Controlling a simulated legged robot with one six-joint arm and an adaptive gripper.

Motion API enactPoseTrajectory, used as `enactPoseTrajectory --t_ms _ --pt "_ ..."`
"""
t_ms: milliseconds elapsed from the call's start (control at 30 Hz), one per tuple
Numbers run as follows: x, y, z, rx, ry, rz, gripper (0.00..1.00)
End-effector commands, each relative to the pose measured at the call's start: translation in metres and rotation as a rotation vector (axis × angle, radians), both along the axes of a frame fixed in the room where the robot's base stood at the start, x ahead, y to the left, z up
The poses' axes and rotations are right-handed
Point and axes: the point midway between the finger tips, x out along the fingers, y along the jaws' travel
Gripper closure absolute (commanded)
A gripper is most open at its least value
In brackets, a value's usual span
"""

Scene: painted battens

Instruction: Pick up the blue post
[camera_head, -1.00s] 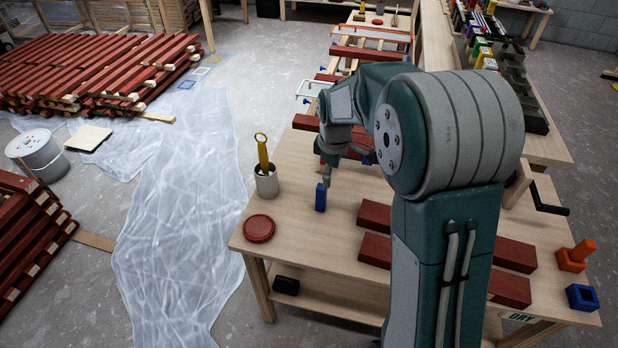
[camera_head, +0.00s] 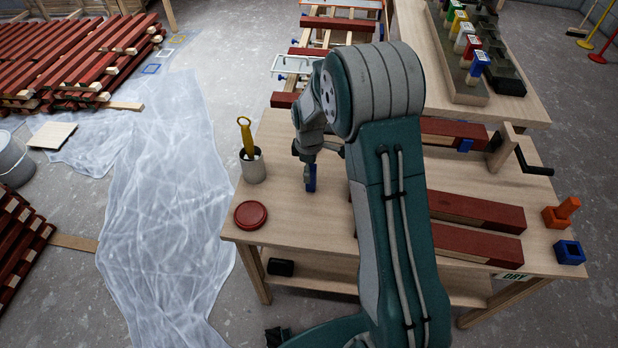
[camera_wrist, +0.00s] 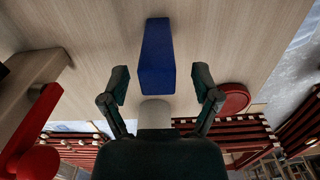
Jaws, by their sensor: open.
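The blue post (camera_head: 311,180) stands upright on the wooden table, near its left part. In the wrist view the blue post (camera_wrist: 157,58) lies ahead between the two fingers, with its near end close to the fingertips. My gripper (camera_head: 308,168) is at the post's upper part in the head view, and it partly hides the post. In the wrist view my gripper (camera_wrist: 160,88) is open, with a finger on either side of the post's line and a gap to each. Contact with the post cannot be seen.
A red round lid (camera_head: 250,215) and a grey cup (camera_head: 253,168) with a yellow-handled tool stand left of the post. Red battens (camera_head: 475,212) lie to the right. An orange post in a socket (camera_head: 562,212) and an empty blue socket (camera_head: 569,252) sit at the right edge.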

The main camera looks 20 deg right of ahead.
Motion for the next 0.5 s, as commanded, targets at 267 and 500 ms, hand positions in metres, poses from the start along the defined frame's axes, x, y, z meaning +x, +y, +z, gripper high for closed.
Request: enactPoseTrajectory --t_ms 267,500 --pt "0.0 -0.002 -0.022 0.002 -0.001 -0.002 0.2" --pt "0.0 0.0 -0.022 0.0 0.0 -0.001 0.6"
